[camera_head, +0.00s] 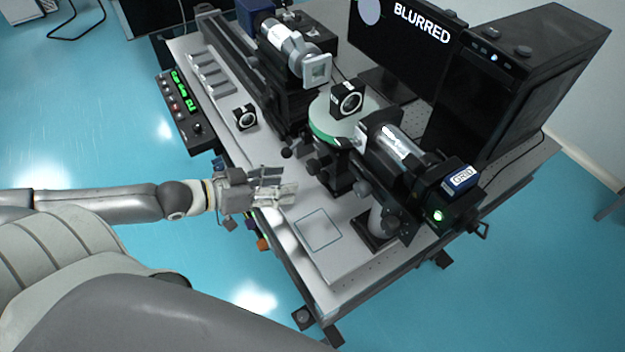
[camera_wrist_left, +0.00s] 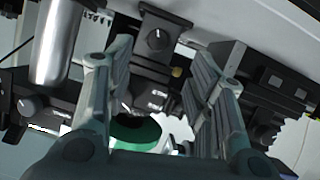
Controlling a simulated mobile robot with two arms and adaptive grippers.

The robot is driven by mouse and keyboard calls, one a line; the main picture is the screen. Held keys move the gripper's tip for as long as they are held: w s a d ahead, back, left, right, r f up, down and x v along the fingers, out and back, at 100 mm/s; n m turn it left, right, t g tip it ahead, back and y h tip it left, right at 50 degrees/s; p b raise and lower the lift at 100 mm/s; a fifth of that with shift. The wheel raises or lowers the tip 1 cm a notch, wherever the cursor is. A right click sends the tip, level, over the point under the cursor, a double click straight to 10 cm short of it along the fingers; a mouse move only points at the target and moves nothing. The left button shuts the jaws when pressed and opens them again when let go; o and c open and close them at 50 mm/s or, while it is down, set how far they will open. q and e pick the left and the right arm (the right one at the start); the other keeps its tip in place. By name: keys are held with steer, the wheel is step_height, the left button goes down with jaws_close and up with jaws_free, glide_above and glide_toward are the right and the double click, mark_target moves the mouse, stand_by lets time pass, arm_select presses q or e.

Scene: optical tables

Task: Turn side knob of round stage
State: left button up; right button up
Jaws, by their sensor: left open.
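The round stage (camera_head: 325,131) has a pale top and a green rim, and carries a black cube-shaped mount (camera_head: 347,98). Dark knobs (camera_head: 314,166) show below its near side; I cannot tell for certain which is the side knob. My left gripper (camera_head: 281,182) is open and empty over the table's near edge, to the left of and nearer than the stage, apart from the knobs. In the left wrist view the open fingers (camera_wrist_left: 160,62) frame a dark block with a small knob (camera_wrist_left: 158,40). A green ring-shaped part (camera_wrist_left: 136,132) shows lower between them, partly hidden.
A cylindrical device (camera_head: 395,145) stands right of the stage, and another lens assembly (camera_head: 290,48) stands behind it. A small black cube (camera_head: 245,117) and a control box with green digits (camera_head: 182,110) lie left. The near tabletop around the square outline (camera_head: 318,230) is clear.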

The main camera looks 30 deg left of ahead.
mark_target(319, 179)
arm_select(q)
steer(key=x, duration=0.3)
steer(key=shift+w+d+b, duration=0.3)
steer(key=shift+b, duration=0.05)
steer(key=shift+w+d+f, duration=0.15)
steer(key=shift+w, duration=0.1)
steer(key=shift+x, duration=1.95)
steer(key=shift+w+d+f, duration=0.2)
steer(key=shift+w+d, duration=0.05)
steer(key=shift+w, duration=0.1)
arm_select(e)
steer(key=shift+w+d+f, duration=0.5)
steer(key=shift+w+d, duration=0.1)
steer(key=shift+w, duration=0.25)
steer(key=shift+d, duration=0.1)
